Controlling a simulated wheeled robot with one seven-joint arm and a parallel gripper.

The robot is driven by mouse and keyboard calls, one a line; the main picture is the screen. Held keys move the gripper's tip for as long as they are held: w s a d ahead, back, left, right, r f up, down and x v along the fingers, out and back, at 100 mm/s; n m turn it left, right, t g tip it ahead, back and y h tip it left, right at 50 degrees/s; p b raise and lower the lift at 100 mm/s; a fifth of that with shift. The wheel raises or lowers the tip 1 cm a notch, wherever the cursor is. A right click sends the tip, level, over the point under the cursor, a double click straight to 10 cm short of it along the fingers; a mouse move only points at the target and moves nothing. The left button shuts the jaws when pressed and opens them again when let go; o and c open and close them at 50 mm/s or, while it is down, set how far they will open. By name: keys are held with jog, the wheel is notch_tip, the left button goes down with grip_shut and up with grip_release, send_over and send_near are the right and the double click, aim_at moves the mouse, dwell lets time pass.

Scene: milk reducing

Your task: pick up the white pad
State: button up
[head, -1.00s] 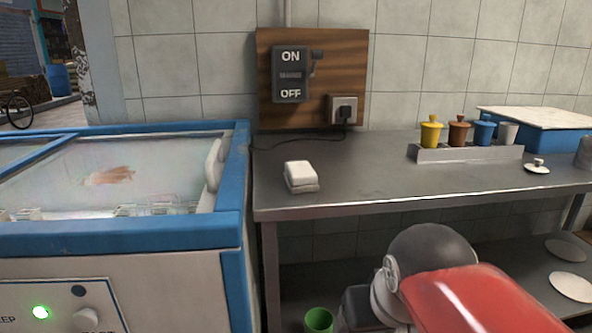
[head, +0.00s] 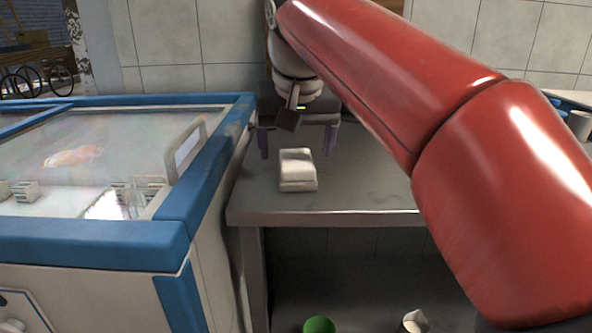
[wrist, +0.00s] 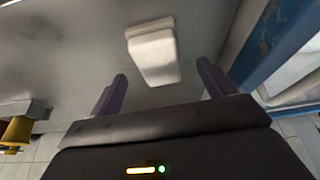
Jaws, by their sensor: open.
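The white pad (head: 297,170) lies on the left end of the grey metal counter in the head view. It looks like a small stack with a rounded top. My gripper (head: 297,148) is just behind and above it, with its two purple fingers spread wide. In the wrist view the white pad (wrist: 153,52) lies beyond the fingertips, roughly between their lines. My gripper (wrist: 161,80) is open there, with nothing between its fingers. The fingers do not appear to touch the pad.
A blue-edged chest freezer (head: 110,235) stands against the left side of the counter (head: 360,205), close to my gripper. My red arm covers the right part of the head view. A yellow lidded pot (wrist: 16,132) shows at the left of the wrist view. Bare counter surrounds the pad.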

aim_at(297, 158)
jog(key=x, duration=0.4)
jog(key=shift+w+d+f+b, duration=0.1)
jog(key=shift+w+f+b, duration=0.1)
jog(key=shift+b, duration=0.1)
jog(key=shift+c, duration=0.4)
jog(key=shift+r, duration=0.1)
jog(key=c, duration=1)
notch_tip(297, 158, up, 10)
jog(key=p, duration=0.3)
